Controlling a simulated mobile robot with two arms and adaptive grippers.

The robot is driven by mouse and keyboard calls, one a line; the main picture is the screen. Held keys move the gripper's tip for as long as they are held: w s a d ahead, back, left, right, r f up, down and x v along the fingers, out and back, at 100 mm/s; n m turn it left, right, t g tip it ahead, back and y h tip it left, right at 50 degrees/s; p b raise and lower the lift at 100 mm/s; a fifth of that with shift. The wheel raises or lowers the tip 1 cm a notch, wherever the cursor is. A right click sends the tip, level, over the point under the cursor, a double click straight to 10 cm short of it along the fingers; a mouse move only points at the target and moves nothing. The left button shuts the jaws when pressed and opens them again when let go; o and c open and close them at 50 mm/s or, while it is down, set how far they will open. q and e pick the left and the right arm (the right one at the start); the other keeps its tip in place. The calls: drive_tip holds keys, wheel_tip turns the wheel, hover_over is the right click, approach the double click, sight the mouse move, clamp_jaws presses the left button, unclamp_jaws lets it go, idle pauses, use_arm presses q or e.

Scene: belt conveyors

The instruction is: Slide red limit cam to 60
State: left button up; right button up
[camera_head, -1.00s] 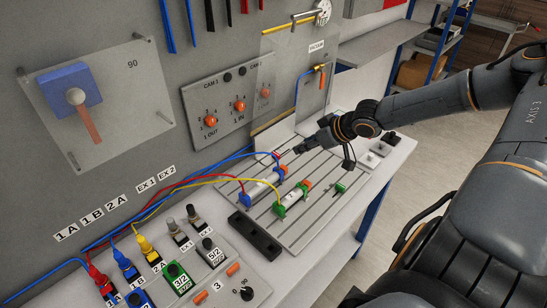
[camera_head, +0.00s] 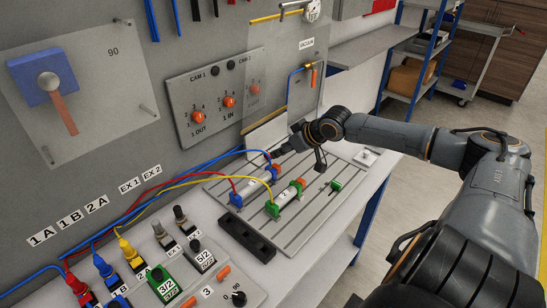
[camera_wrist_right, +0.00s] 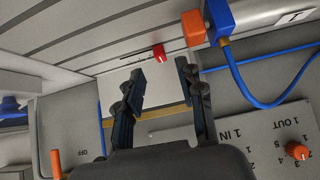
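The red limit cam (camera_wrist_right: 158,51) is a small red block at the edge of the grey slotted plate in the right wrist view. An orange block and a blue block sit to its right. My right gripper (camera_wrist_right: 162,74) is open. Its two dark fingers are apart, and the cam shows just beyond their tips, between them and not held. In the head view my right gripper (camera_head: 286,153) is over the back of the slotted plate (camera_head: 325,205), and I cannot make out the cam there. No scale mark reading 60 can be made out. My left gripper is not in view.
Two cylinders, one with blue ends (camera_head: 255,186) and one with green and orange ends (camera_head: 286,197), lie on the plate. Hoses arch to them from the left. A panel with orange knobs (camera_head: 212,103) stands behind. The plate's front right is mostly clear.

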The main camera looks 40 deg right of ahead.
sight(273, 161)
drive_tip(key=shift+x, duration=2.85)
drive_tip(key=shift+c, duration=0.4)
clamp_jaws()
